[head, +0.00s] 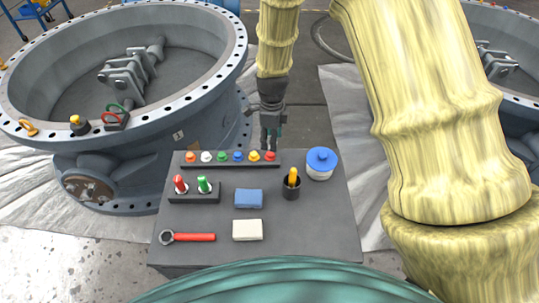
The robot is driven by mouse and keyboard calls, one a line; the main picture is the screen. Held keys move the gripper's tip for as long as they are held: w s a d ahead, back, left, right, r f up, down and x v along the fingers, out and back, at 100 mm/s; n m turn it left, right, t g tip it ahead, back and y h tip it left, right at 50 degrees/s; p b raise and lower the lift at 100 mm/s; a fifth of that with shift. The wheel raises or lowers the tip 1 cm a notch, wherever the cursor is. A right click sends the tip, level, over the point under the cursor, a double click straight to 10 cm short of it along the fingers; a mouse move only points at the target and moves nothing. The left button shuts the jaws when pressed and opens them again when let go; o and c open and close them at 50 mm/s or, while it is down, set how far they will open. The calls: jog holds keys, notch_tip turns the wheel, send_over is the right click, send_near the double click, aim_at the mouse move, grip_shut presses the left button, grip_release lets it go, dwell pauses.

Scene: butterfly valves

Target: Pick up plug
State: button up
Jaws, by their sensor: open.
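Several small coloured plug-like pieces stand in a row on a dark rack (230,165) at the far edge of the grey table: an orange one (190,157), a white one (206,157), a green one (222,157), a blue one (238,157), a yellow one (254,156) and a red one (269,156). I cannot tell which is the task's plug. My gripper (271,142) points down near the rack's right end, in line with the yellow and red pieces. It is open, with nothing seen between its fingers. Its height above the table is hard to judge.
A large valve (130,90) stands left.

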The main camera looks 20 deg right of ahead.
aim_at(270, 154)
jog(key=shift+w+f, duration=0.2)
jog(key=shift+f, duration=0.4)
jog(key=shift+w+f, duration=0.2)
jog(key=shift+f, duration=0.4)
jog(key=shift+s+f, duration=0.25)
jog(key=shift+f, duration=0.05)
jog(key=shift+w+f+p, duration=0.15)
jog(key=shift+f+p, duration=0.4)
jog(key=shift+f, duration=1.85)
jog(key=shift+a, duration=0.1)
jog(key=c, duration=0.9)
